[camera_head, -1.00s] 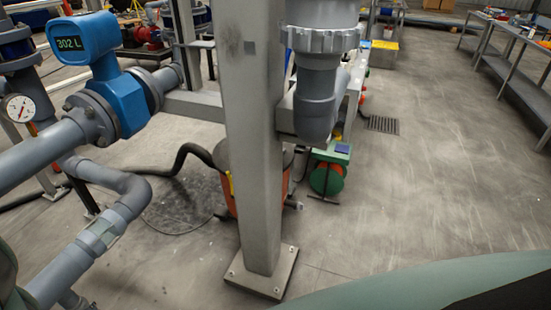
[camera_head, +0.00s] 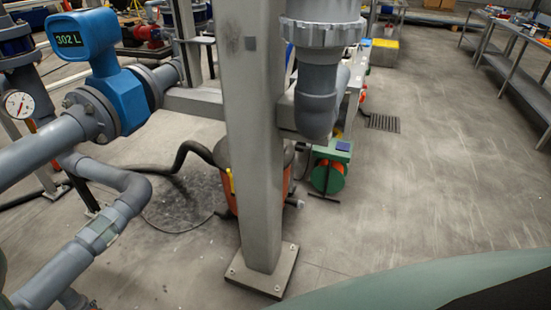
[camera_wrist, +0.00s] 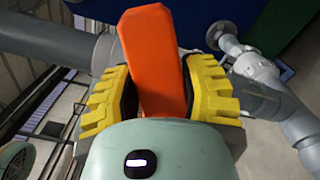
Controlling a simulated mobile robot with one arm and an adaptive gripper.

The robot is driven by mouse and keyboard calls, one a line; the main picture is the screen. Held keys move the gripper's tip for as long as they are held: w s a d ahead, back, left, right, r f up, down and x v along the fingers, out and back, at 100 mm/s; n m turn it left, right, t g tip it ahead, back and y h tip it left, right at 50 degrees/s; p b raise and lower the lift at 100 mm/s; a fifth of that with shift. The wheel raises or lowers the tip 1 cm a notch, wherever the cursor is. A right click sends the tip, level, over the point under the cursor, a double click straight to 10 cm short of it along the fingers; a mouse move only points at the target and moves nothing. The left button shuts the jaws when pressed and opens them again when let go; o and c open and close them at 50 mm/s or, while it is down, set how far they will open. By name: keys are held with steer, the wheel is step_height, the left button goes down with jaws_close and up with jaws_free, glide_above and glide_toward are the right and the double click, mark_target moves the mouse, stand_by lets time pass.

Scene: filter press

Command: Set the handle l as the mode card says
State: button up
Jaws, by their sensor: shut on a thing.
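An orange handle (camera_wrist: 148,38), a flat bar, stands out from between the yellow fingers of my gripper (camera_wrist: 160,75) in the wrist view. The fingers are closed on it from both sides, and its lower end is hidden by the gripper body. I cannot tell from this view what the handle is fixed to or which setting it points at. In the head view neither my gripper nor this handle shows. No mode card is seen in either view.
A blue flow meter (camera_head: 82,38) reading 302 L, a gauge (camera_head: 18,105) and grey pipes (camera_head: 120,215) fill the left of the head view. A grey post (camera_head: 255,150) stands mid-view. A green reel (camera_head: 328,176) is behind it. Floor at right is clear.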

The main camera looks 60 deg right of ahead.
steer(key=shift+w+f+m+b, duration=0.35)
steer(key=shift+f+m, duration=0.5)
steer(key=shift+m, duration=0.25)
step_height(320, 180, down, 2)
steer(key=m+b, duration=0.1)
steer(key=m, duration=0.3)
steer(key=shift+w, duration=0.1)
steer(key=o, duration=1.3)
steer(key=shift+r, duration=0.1)
steer(key=shift+o, duration=0.2)
steer(key=shift+a, duration=0.1)
steer(key=shift+r, duration=0.1)
steer(key=v, duration=0.7)
